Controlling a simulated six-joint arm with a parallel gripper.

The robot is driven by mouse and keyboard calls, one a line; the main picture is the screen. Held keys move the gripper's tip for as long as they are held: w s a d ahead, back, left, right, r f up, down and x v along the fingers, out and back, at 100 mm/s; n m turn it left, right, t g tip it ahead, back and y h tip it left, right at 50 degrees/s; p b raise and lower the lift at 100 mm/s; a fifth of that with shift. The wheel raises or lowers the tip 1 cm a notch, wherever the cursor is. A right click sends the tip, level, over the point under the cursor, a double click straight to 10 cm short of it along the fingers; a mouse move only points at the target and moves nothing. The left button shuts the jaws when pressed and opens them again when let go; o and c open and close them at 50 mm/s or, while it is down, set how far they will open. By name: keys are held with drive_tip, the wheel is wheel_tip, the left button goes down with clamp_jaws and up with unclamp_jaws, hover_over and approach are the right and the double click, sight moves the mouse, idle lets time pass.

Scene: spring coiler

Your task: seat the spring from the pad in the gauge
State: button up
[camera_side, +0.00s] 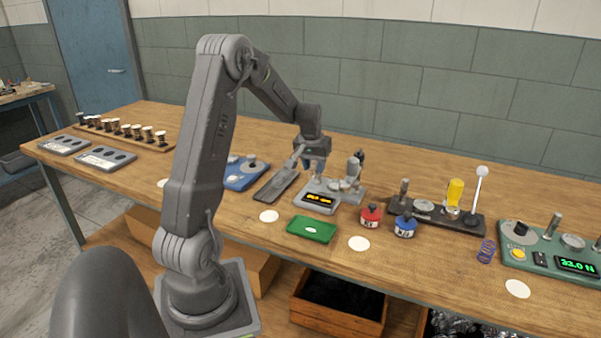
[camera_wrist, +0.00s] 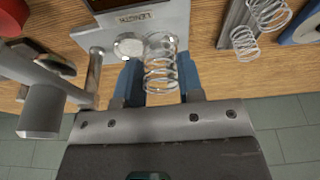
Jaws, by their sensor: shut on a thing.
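My gripper (camera_wrist: 160,80) has blue fingers and is shut on a silver coil spring (camera_wrist: 161,66), which stands between the fingertips in the wrist view. The gauge (camera_wrist: 150,12) is a light grey plate marked LENGTH, with a round metal seat (camera_wrist: 129,46) just left of the spring. The spring overlaps the plate's edge in the picture; I cannot tell whether it touches. In the side view my gripper (camera_side: 322,161) is low behind the gauge (camera_side: 318,202), which has an orange display. The held spring is too small to make out there. I cannot tell which surface is the pad.
A grey chute (camera_side: 277,186) lies left of the gauge; loose springs (camera_wrist: 244,42) show on it in the wrist view. A metal post (camera_wrist: 42,110) stands close on the left.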

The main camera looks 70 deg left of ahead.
drive_tip(key=w+r+m+h, duration=0.2)
drive_tip(key=w+m, duration=0.6)
drive_tip(key=m, duration=0.1)
drive_tip(key=shift+t, duration=0.4)
drive_tip(key=shift+s+a+f, duration=0.1)
drive_tip(key=shift+a+f, duration=0.05)
drive_tip(key=shift+f, duration=1.15)
drive_tip(key=shift+s+a+f, duration=0.1)
drive_tip(key=shift+a+f, duration=0.05)
drive_tip(key=shift+f, duration=1.1)
drive_tip(key=shift+f, duration=0.6)
drive_tip(key=o, duration=1.1)
drive_tip(key=shift+r, duration=0.1)
drive_tip(key=shift+w+r+v, duration=0.1)
drive_tip(key=shift+w+v, duration=0.25)
drive_tip(key=shift+v, duration=1.05)
drive_tip(key=shift+w+r+v, duration=0.1)
drive_tip(key=shift+w+v, duration=0.2)
drive_tip(key=shift+v, duration=1.1)
drive_tip(key=shift+w+r+v, duration=0.1)
drive_tip(key=shift+w+v, duration=0.25)
drive_tip(key=shift+v, duration=1)
